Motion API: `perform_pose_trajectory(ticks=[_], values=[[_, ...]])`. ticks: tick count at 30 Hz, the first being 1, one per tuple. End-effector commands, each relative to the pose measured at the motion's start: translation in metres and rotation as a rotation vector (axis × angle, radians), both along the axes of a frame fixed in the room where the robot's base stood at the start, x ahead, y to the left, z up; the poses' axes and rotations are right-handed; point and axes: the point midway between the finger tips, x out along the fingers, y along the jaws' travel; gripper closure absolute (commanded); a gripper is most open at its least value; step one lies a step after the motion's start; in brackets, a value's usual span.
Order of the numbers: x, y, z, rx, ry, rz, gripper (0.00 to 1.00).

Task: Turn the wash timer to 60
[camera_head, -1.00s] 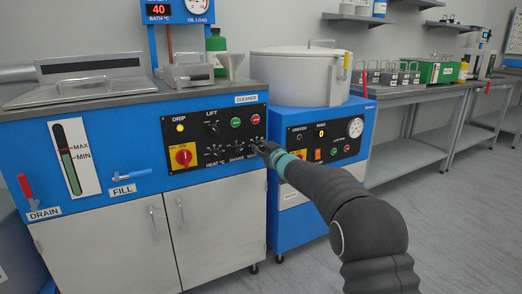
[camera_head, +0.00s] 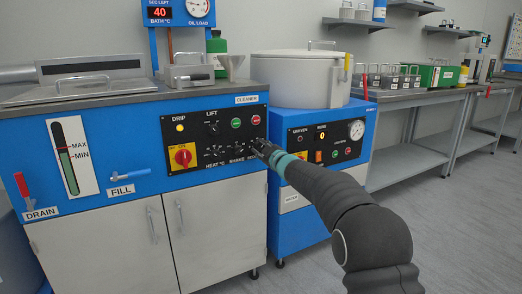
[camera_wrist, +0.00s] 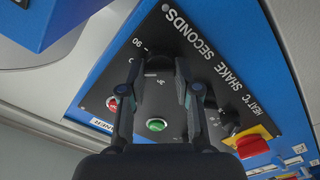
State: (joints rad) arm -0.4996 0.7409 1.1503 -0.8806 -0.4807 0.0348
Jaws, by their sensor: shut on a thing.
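The wash timer knob is the dark dial (camera_wrist: 158,64) under the word SECONDS in the wrist view, with a 90 mark beside it. My gripper (camera_wrist: 158,76) has one finger on each side of this knob and is shut on it. The fingers hide part of the dial and its scale, so I cannot read its setting. In the head view my gripper (camera_head: 259,147) is at the right end of the cleaner's black control panel (camera_head: 222,128) and covers the timer knob there.
The SHAKE and HEAT knobs are beside the timer. A red-and-yellow switch (camera_head: 182,157), a green button (camera_head: 236,123) and a red button (camera_head: 255,120) are on the same panel. A blue machine with a white drum (camera_head: 292,82) stands to the right.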

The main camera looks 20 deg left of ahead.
Motion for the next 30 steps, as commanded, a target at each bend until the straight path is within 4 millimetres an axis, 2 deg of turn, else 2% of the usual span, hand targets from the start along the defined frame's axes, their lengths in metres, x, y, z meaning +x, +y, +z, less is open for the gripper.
perform_pose_trajectory(ticks=[8, 9, 11, 12, 23, 30], values=[[0.0, 0.0, -0.001, -0.001, 0.0, 0.001, 1.0], [0.0, 0.0, -0.001, -0.001, 0.0, 0.001, 0.61], [0.0, 0.0, -0.001, -0.001, 0.0, 0.001, 0.46], [0.0, 0.0, 0.0, 0.0, 0.001, 0.001, 0.43], [-0.002, -0.002, 0.0, 0.001, 0.001, 0.0, 0.43], [-0.018, -0.021, 0.001, 0.001, 0.002, -0.001, 0.43]])
